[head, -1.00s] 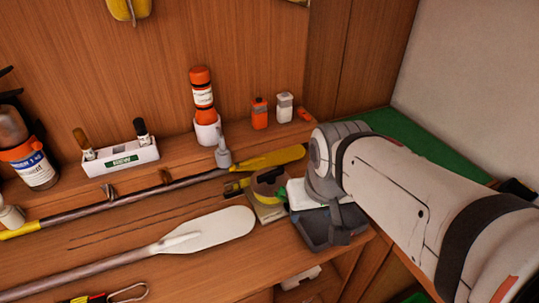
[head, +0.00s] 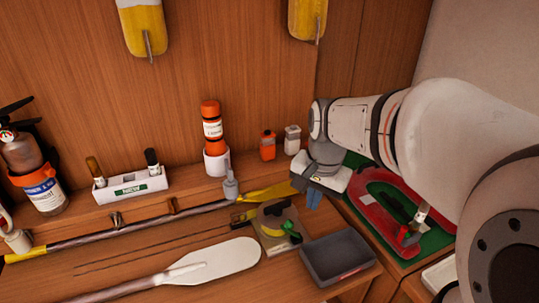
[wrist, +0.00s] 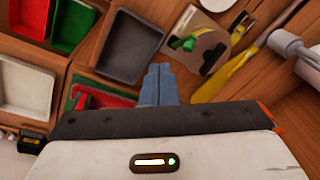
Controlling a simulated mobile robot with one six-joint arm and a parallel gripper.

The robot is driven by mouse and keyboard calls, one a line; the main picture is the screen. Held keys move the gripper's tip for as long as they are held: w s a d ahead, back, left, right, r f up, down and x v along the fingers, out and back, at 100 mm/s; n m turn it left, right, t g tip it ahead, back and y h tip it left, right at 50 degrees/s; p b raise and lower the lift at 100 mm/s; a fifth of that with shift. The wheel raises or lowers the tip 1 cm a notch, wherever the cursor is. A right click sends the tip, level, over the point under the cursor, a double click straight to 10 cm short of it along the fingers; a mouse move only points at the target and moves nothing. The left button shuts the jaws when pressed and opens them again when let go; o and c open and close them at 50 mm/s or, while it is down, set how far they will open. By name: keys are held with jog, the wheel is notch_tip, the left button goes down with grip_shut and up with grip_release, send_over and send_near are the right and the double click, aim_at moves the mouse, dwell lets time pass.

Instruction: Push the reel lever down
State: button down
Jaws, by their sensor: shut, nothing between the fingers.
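The fingertips (wrist: 160,70) show in the wrist view too.
A dark grey tray (head: 343,277) sits just right of the reel. A red object (head: 378,208) lies on a green surface at the right. A paddle (head: 215,259) lies left of the reel. Orange and white bottles (head: 267,147) stand on the ledge behind.

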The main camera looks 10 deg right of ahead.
jog(key=w+d+f+m+g+p, duration=0.1)
jog(key=w+d+m, duration=0.1)
jog(key=w+m, duration=0.5)
jog(key=w, duration=0.3)
jog(key=shift+d+f+g+y, duration=0.25)
jog(key=shift+f+g+y, duration=0.05)
jog(key=shift+f, duration=0.1)
jog(key=shift+f, duration=0.1)
jog(key=a+f+p, duration=0.1)
jog(key=f, duration=0.3)
jog(key=a+f, duration=0.1)
jog(key=f, duration=0.3)
jog(key=a+f+p, duration=0.1)
jog(key=f, duration=0.3)
jog(key=shift+s+a+f+p, duration=0.25)
jog(key=shift+s+p, duration=0.05)
jog(key=shift+p, duration=0.05)
